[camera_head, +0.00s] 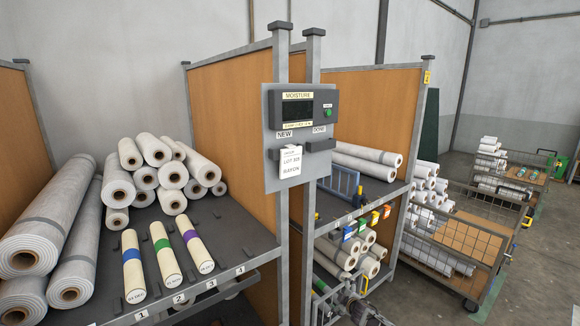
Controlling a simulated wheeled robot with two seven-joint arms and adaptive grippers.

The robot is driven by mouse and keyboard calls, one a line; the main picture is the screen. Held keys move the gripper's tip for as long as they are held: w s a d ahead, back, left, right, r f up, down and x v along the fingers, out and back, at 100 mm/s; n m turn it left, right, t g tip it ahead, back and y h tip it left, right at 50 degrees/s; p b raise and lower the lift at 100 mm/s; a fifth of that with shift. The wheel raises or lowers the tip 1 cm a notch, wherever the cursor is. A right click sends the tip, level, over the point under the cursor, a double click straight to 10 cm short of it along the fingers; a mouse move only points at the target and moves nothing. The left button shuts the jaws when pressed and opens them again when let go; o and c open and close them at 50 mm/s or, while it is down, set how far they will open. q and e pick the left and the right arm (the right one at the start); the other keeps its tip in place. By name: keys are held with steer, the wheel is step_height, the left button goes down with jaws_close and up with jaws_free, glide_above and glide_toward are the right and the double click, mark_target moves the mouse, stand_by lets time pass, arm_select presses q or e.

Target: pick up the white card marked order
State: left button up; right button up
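A white card (290,165) stands upright in the dark holder under the label NEW, on the left of the grey panel (270,160). Its larger print seems to read LOT 307 RAYON; the small line at its top is too small to read. The holder (320,145) under the label DONE shows no card. A grey and black mechanical part (352,304) at the bottom edge, right of centre, looks like my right gripper; its fingers cannot be made out, and it is well below the card. My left gripper is not in view.
The panel hangs on two grey posts and carries a MOISTURE display (297,109) with a green button (327,113). A shelf (235,225) at left holds white rolls and three banded rolls (164,252). Wire carts (460,240) stand at right on open floor.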

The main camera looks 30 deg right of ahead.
steer(key=w+d+r+n+t, duration=0.15)
steer(key=w+r, duration=0.25)
steer(key=r, duration=0.4)
steer(key=w+d+r+n+t, duration=0.15)
steer(key=w+r, duration=0.25)
steer(key=r, duration=0.4)
steer(key=w+a+r+n+t+y+b, duration=0.1)
steer(key=w+r+n+t, duration=0.15)
steer(key=r, duration=0.75)
steer(key=w+a+r+n+t+y+b, duration=0.15)
steer(key=r+n, duration=0.25)
steer(key=r, duration=0.7)
steer(key=w+r+n+t+y, duration=0.1)
steer(key=r+n+y, duration=0.15)
steer(key=r, duration=0.75)
steer(key=s+a+r+n+g+y, duration=0.1)
steer(key=s+a+r+n+y, duration=0.15)
steer(key=a+r+n, duration=0.45)
steer(key=s+a+r+n+y, duration=0.2)
steer(key=a+r+n+y, duration=0.15)
steer(key=r, duration=0.55)
steer(key=s+a+f+n+g+h+b, duration=0.1)
steer(key=s+a+n+g+h, duration=0.3)
steer(key=s+n, duration=0.3)
steer(key=shift+s+a+f+g+h, duration=0.15)
steer(key=shift+a+g+h, duration=0.35)
steer(key=shift+a, duration=0.4)
steer(key=shift+n, duration=0.25)
